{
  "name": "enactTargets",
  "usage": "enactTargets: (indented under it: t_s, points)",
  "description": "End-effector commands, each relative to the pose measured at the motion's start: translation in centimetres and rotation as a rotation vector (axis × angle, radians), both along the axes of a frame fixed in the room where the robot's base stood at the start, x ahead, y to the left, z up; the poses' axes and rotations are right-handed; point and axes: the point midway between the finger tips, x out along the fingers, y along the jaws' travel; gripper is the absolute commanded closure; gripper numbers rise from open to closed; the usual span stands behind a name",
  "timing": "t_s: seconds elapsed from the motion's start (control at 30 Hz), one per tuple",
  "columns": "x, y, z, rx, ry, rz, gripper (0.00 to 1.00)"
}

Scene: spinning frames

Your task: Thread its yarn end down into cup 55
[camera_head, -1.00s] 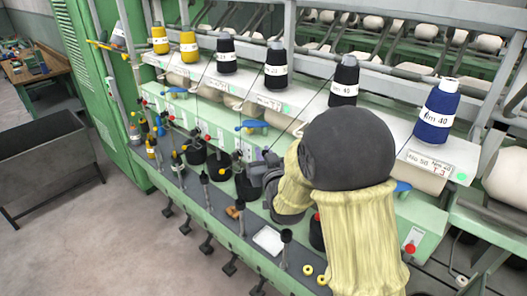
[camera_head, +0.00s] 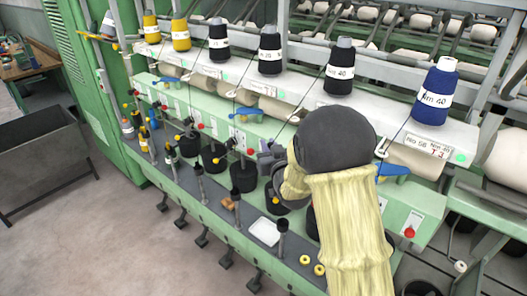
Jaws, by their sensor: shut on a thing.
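My gripper (camera_head: 270,156) is small and grey at the end of my yellow-sleeved arm, in front of the machine's pale green panel. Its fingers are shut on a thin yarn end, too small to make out. A dark yarn line runs down from the black cone marked 40 (camera_head: 340,68) toward the gripper. Several slim posts with dark cup-like tops stand along the front rail, among them one at the left (camera_head: 198,168), one in the middle (camera_head: 235,193) and one nearer (camera_head: 282,224). No number 55 is readable, so I cannot tell which is cup 55.
Black cylinders (camera_head: 243,174) stand behind the posts, close below my gripper. A white tray (camera_head: 265,231) and yellow rings (camera_head: 305,259) lie on the rail (camera_head: 217,205). A blue cone (camera_head: 437,92) stands at the right. The floor at the left is clear beside a grey bin (camera_head: 45,160).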

Motion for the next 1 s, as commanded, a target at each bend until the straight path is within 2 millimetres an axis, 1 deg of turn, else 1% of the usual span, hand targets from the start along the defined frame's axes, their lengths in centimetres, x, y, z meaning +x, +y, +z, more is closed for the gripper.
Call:
enactTargets:
  t_s: [0.03,0.33,0.4,0.8,1.0]
  points:
    - [0.4,-0.4,-0.3,0.000,0.000,-0.002,1.00]
    - [2.5,-2.3,-0.7,0.000,0.000,-0.003,1.00]
    - [1.8,-1.8,-0.8,0.001,0.000,0.002,1.00]
    - [-1.6,0.0,-1.0,0.002,0.001,0.001,1.00]
    - [-2.5,0.4,-1.0,0.000,0.000,0.000,1.00]
